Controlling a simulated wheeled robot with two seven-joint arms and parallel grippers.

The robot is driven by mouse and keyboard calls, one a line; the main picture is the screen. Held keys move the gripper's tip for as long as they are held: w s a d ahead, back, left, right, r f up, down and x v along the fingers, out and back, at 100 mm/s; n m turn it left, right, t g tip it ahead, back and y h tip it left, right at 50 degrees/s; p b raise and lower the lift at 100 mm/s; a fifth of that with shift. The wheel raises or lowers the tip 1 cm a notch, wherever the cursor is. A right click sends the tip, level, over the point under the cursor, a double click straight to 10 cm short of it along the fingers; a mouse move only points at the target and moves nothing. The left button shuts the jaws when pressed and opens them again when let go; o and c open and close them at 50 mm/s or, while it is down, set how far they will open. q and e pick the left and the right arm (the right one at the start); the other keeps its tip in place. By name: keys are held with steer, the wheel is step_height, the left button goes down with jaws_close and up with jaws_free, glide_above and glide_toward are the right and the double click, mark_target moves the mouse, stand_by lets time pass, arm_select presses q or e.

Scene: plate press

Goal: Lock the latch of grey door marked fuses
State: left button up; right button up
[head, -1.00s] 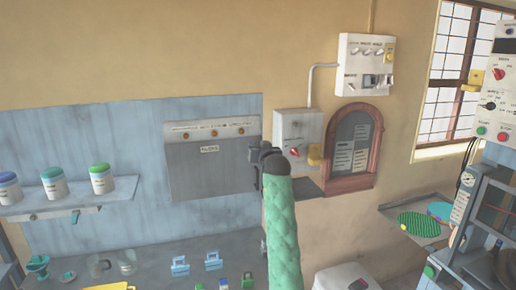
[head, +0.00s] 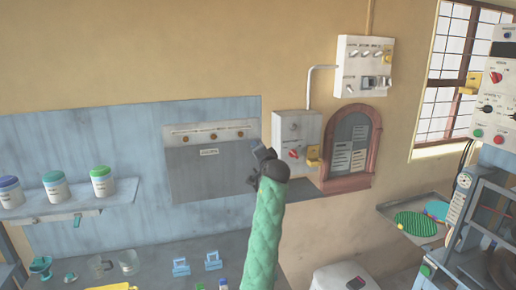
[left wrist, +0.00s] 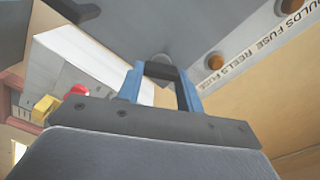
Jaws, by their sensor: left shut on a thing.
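The grey door (head: 205,178), with a small label (head: 209,152) near its top, sits closed in the wall below a pale strip with several round knobs. My left gripper (head: 257,160) is at the door's right edge, its green-sleeved arm rising from below. In the left wrist view the two blue fingers (left wrist: 162,88) are shut on a small grey latch piece (left wrist: 160,95) against the grey surface. The fingers and black gripper body hide most of the latch, so its exact angle cannot be told. My right gripper is not in view.
A white switch box (head: 297,135) with a red knob and yellow part is close to the right of the gripper. A brown arched frame (head: 350,150) is beyond it. A shelf with jars (head: 55,190) is at left. A grey bench (head: 150,260) lies below.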

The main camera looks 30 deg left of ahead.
arm_select(q)
steer(key=m+p, duration=0.1)
steer(key=m, duration=0.2)
steer(key=shift+p, duration=0.4)
steer(key=shift+f+m+p, duration=0.1)
steer(key=shift+m+p, duration=0.55)
steer(key=shift+m, duration=0.75)
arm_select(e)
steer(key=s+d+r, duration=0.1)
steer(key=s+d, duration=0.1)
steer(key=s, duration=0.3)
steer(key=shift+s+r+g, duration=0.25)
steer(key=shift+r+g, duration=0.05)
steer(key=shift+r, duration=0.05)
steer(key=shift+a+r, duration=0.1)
arm_select(q)
steer(key=o, duration=1)
steer(key=shift+a+f, duration=0.1)
steer(key=shift+a, duration=0.05)
